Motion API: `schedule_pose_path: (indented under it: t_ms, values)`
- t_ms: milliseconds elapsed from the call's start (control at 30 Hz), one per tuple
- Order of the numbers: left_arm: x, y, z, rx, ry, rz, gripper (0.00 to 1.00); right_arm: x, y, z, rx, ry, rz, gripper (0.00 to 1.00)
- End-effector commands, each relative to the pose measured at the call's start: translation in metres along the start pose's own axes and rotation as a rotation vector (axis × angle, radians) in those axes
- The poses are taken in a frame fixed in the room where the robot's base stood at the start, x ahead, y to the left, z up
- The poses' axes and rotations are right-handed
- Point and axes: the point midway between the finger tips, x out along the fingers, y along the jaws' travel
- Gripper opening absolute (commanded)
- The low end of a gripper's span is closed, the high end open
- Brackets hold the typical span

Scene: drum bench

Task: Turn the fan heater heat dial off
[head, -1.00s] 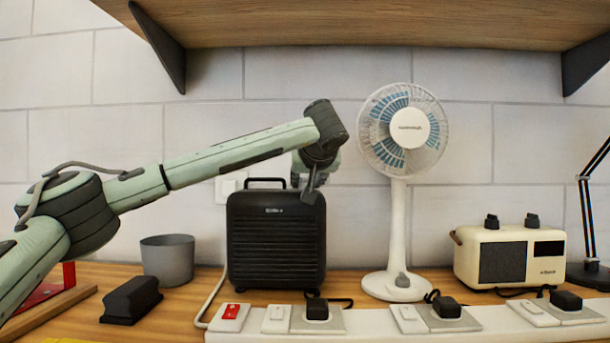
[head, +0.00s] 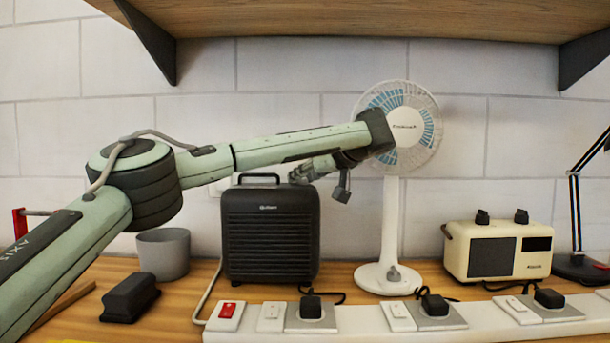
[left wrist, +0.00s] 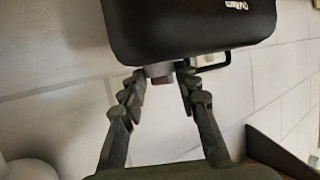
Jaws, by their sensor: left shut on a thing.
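The black fan heater (head: 270,237) stands on the bench left of the white fan, with its louvred front facing me. My left gripper (head: 297,176) is at the right end of its top, and the arm reaches in from the left. In the left wrist view the heater (left wrist: 190,25) appears upside down. There my left gripper (left wrist: 163,75) has its fingers closed around a small grey heat dial (left wrist: 158,71) on the heater's top. The fingers partly hide the dial, and its setting cannot be read. My right gripper is not in view.
The heater's carry handle (head: 258,178) stands up beside the dial. A white fan (head: 391,230) is to the right, and a cream radio (head: 495,249) further right. A grey cup (head: 164,254) and a black block (head: 130,297) are left. A power strip (head: 375,318) runs along the front.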

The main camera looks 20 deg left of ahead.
Motion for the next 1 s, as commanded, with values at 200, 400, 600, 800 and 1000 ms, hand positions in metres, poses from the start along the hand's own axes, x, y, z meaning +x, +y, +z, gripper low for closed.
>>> schedule_pose_path:
  t_ms: [200, 400, 600, 800, 1000]
  values:
    - [0.000, 0.000, 0.000, -0.001, 0.000, 0.000, 0.32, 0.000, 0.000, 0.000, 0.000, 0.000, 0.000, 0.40]
    - [0.000, 0.000, 0.000, 0.000, 0.000, 0.001, 0.53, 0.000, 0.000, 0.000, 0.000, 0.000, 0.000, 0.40]
    - [0.000, 0.000, 0.000, 0.000, 0.000, 0.001, 0.53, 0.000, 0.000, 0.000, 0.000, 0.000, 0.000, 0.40]
    - [-0.012, 0.000, -0.001, 0.000, 0.001, 0.002, 0.53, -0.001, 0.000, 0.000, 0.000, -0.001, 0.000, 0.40]
    - [-0.052, 0.001, -0.001, 0.001, 0.003, 0.005, 0.53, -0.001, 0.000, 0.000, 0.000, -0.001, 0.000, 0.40]
